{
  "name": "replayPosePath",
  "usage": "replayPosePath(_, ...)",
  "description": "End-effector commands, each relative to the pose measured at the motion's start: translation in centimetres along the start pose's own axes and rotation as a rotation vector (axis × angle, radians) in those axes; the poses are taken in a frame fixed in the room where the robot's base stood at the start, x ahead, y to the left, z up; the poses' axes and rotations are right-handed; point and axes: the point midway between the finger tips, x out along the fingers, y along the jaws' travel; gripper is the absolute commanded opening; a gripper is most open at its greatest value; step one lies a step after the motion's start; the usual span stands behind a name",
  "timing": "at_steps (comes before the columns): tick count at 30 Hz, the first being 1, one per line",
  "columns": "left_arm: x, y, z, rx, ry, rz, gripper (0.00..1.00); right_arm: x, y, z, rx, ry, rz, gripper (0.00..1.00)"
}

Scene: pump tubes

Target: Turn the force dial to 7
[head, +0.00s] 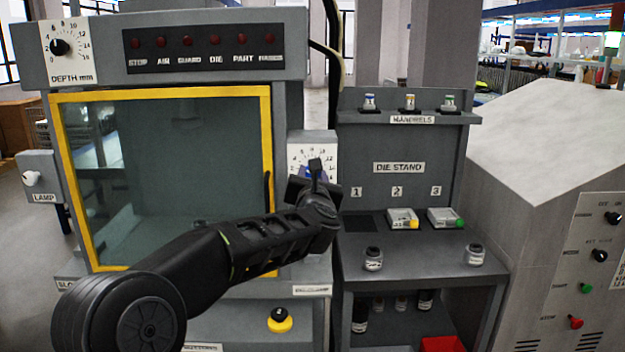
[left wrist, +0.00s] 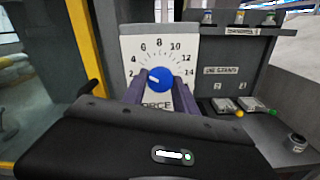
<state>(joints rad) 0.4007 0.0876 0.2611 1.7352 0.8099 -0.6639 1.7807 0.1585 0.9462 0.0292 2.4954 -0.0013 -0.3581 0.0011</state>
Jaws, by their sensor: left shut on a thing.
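The force dial is a white plate (left wrist: 126,46) with a numbered scale and a blue knob (left wrist: 160,77), in the middle of the left wrist view. The knob's white mark points left and slightly up, toward the low numbers near 2; the exact reading is hard to tell. My left gripper (left wrist: 158,92) is shut on the knob, one finger on each side. In the head view the dial plate (head: 304,152) shows right of the machine's window, and my left gripper (head: 312,180) hides much of the knob and lower scale. My right gripper is out of view.
The yellow-framed window (head: 160,93) with its dark handle is left of the dial. A depth dial (head: 60,46) is at top left. The die stand (head: 397,168) with dies and jars is to the right. A yellow-based button (head: 280,320) sits below.

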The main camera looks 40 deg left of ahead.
Motion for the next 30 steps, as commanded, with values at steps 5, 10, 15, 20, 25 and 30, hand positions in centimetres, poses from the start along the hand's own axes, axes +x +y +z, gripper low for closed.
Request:
replayPosePath(5,-0.04,-0.06,0.03,0.156,-0.002,-0.001,0.0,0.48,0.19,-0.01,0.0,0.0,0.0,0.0)
replayPosePath(10,-0.04,-0.03,0.08,0.317,-0.002,-0.001,0.0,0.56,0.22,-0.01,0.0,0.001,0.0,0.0)
replayPosePath(15,-0.03,0.01,0.14,0.477,-0.001,-0.001,0.0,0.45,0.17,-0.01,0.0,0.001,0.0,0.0)
replayPosePath(20,-0.03,0.03,0.18,0.612,-0.002,-0.001,0.0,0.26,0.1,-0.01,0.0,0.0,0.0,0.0)
replayPosePath(25,0.0,0.11,0.15,0.721,-0.001,0.0,0.0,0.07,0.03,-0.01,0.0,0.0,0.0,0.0)
replayPosePath(30,-0.02,0.07,0.16,0.787,-0.001,-0.001,0.0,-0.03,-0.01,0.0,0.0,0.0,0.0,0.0)
